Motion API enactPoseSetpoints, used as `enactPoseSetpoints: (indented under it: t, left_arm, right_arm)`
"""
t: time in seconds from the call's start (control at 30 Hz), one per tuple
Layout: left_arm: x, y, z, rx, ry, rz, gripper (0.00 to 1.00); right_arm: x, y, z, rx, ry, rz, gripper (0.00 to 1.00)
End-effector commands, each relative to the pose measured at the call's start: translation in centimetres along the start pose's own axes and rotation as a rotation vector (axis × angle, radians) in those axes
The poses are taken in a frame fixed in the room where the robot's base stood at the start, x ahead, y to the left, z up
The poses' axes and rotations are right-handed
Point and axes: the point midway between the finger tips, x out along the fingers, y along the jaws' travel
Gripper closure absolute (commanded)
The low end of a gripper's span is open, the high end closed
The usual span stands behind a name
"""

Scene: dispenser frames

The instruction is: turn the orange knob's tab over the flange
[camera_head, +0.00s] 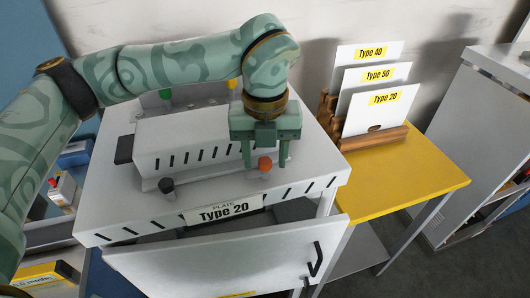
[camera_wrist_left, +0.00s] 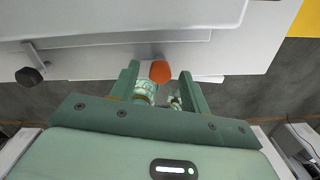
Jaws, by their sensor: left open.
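The orange knob (camera_head: 265,164) stands at the front right of the white dispenser's upper housing, near its flange (camera_head: 215,171). My left gripper (camera_head: 265,154) is open, pointing down, with one finger on each side of the orange knob in the picture. In the left wrist view the orange knob (camera_wrist_left: 160,71) shows between the two open fingertips (camera_wrist_left: 160,78). I cannot tell whether a finger touches it. The knob's tab is not clearly visible, so its direction cannot be told. My right gripper is not in view.
A black knob (camera_head: 167,187) stands left along the same edge; a green knob (camera_head: 165,94) is behind. Below, a front panel (camera_head: 215,262) hangs open under the "Type 20" label (camera_head: 223,210). A yellow table (camera_head: 420,180) holds a wooden rack (camera_head: 375,140) of labelled plates.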

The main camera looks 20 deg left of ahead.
Motion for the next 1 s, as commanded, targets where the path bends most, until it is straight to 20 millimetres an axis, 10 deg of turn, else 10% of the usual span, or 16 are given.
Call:
enactPoseSetpoints:
  t: [0.23, 0.4, 1.0]
  left_arm:
    - [0.10, 0.01, 0.01, 0.000, -0.001, 0.000, 0.54]
    - [0.08, 0.00, 0.01, 0.000, 0.000, 0.000, 0.98]
    - [-0.03, -0.01, 0.12, 0.166, -0.004, -0.001, 0.98]
  right_arm:
    - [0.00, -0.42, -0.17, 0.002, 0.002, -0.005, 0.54]
    - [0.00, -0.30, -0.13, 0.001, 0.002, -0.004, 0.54]
    - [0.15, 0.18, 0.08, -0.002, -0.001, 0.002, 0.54]
